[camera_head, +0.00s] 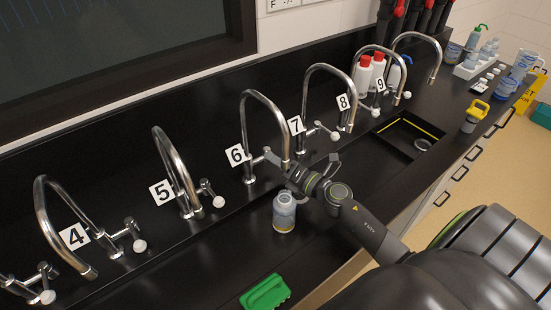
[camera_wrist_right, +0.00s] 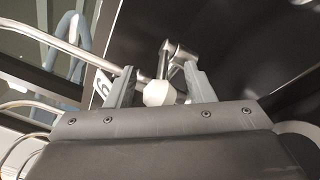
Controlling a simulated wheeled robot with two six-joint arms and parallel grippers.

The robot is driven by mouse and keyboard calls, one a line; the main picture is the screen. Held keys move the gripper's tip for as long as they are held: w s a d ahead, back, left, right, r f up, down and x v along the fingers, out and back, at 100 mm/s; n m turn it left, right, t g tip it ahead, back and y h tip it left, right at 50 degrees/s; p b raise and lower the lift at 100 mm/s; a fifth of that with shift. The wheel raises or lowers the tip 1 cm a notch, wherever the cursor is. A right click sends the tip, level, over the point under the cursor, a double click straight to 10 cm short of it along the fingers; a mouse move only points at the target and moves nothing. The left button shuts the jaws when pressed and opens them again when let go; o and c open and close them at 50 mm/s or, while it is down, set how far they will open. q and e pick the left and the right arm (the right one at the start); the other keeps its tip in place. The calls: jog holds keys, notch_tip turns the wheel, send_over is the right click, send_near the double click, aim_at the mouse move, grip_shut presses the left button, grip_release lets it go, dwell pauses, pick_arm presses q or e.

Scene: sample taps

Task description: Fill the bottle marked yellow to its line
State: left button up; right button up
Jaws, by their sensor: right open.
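My right gripper (camera_head: 303,167) is at tap 6, above and behind the bottle. In the right wrist view its two fingers (camera_wrist_right: 159,86) are apart, with the tap's white knob (camera_wrist_right: 158,94) between them. The knob is mostly hidden in the head view. My left gripper is in neither view.
Other numbered taps line the back, including tap 5 (camera_head: 178,172) and tap 7 (camera_head: 325,92). A green block-like item (camera_head: 265,292) lies at the front. A yellow-topped container (camera_head: 475,115) stands at the right, past a recessed sink (camera_head: 396,146). Several bottles stand at the far end.

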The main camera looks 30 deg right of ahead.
grip_shut()
jog(key=n+y+b, duration=0.1)
jog(key=d+g+y+b, duration=0.1)
jog(key=b, duration=0.1)
jog(key=shift+f+n+y+b, duration=0.25)
jog(key=shift+n+y+b, duration=0.05)
jog(key=shift+n, duration=0.1)
jog(key=shift+w+d+r+n+g+y+b, duration=0.1)
jog(key=shift+d+r+n+g+y+b, duration=0.15)
jog(key=shift+n+g+y+b, duration=0.35)
grip_release()
